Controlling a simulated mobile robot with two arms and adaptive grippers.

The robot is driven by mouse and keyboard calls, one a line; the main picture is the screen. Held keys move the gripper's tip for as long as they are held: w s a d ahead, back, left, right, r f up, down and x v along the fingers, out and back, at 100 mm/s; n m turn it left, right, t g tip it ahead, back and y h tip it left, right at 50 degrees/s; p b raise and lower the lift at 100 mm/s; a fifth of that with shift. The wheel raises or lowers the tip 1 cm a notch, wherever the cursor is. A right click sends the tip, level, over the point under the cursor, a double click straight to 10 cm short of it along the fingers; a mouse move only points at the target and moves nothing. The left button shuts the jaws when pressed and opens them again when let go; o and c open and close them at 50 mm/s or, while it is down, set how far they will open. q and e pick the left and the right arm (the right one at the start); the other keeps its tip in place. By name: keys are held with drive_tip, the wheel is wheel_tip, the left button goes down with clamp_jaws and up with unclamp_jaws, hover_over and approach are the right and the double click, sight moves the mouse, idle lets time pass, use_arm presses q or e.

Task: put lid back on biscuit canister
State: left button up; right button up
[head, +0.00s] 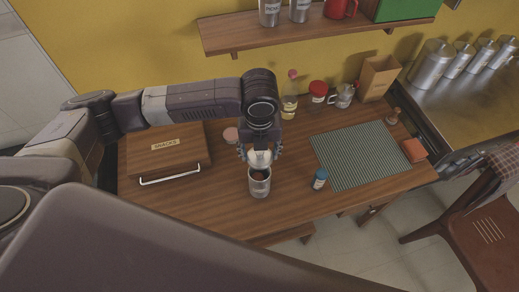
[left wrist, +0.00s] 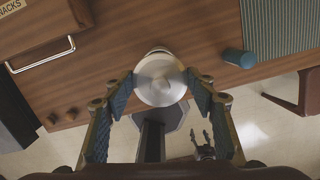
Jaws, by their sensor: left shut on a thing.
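The open steel biscuit canister (head: 260,187) stands upright near the table's front edge, with brown contents showing in its mouth. My left gripper (head: 260,154) is above it, shut on the pale round lid (head: 259,158). The lid is over the back part of the canister's mouth, and the brown contents show in front of it. I cannot tell whether lid and rim touch. In the left wrist view, the lid (left wrist: 160,79) sits between the two fingers (left wrist: 160,90) and hides most of the canister. What seems to be my right gripper (left wrist: 203,148) shows small and low there.
A wooden SNACKS box (head: 190,163) stands left. A pink disc (head: 231,135) lies behind the canister. A blue bottle (head: 319,180) and a green striped mat (head: 360,155) are to the right. A red-lidded jar (head: 318,94) and a paper bag (head: 378,78) stand at the back.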

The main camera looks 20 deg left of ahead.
use_arm(q)
drive_tip(key=shift+f+b, duration=2.35)
drive_tip(key=shift+b, duration=0.45)
drive_tip(key=shift+f, duration=0.85)
drive_tip(key=shift+r+p, duration=0.1)
drive_tip(key=shift+p, duration=0.8)
drive_tip(key=shift+f+p, duration=0.25)
drive_tip(key=shift+p, duration=0.2)
drive_tip(key=shift+p, duration=0.45)
drive_tip(key=o, duration=1.6)
